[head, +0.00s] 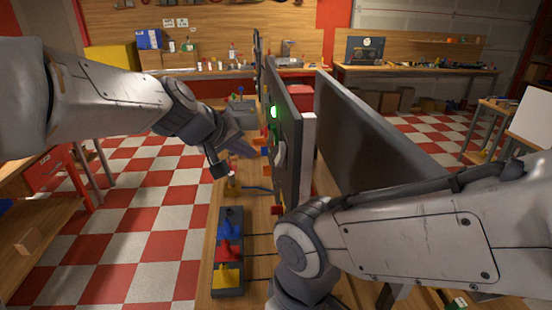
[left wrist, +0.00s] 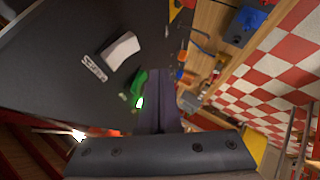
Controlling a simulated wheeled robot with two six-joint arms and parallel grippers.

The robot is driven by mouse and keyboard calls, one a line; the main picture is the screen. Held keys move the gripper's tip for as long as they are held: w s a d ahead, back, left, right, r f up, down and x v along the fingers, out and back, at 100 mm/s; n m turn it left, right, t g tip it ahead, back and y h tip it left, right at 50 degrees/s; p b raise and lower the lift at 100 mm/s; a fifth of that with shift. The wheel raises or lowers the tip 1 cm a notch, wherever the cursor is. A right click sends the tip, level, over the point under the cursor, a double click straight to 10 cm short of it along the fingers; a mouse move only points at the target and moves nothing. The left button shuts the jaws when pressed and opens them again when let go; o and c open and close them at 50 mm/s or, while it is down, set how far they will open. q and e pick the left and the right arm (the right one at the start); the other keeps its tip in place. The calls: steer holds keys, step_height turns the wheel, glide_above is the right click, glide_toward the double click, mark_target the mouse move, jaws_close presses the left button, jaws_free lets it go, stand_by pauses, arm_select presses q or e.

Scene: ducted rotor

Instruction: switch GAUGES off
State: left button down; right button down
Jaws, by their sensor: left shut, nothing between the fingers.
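A dark upright panel (head: 287,135) stands on the bench in the head view, seen almost edge-on. A lit green lamp (head: 274,112) and a pale switch (head: 280,152) are on its left face. In the left wrist view the panel (left wrist: 45,65) carries the white switch (left wrist: 122,50), a small white label (left wrist: 94,68) too blurred to read surely, and the glowing green lamp (left wrist: 140,102). My left gripper (head: 248,151) is shut and empty, close to the panel's face near the switch. Its fingers also show in the left wrist view (left wrist: 157,105), beside the lamp. Contact cannot be told.
A dark block (head: 229,255) with blue, red and yellow parts lies on the bench below the left gripper. A second dark panel (head: 365,135) stands to the right. My right arm crosses the lower right. The checkered floor at left is clear.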

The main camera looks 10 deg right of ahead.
mark_target(280, 155)
arm_select(q)
steer(key=shift+d+f, duration=0.35)
steer(key=shift+d, duration=0.4)
steer(key=shift+d+f, duration=0.35)
steer(key=shift+d, duration=0.4)
stand_by(0.9)
steer(key=shift+d+f, duration=0.15)
steer(key=shift+d, duration=0.3)
steer(key=shift+d+f, duration=0.2)
steer(key=shift+d, duration=0.2)
stand_by(0.6)
steer(key=shift+a, duration=0.1)
steer(key=shift+a+r, duration=0.4)
steer(key=shift+a, duration=0.35)
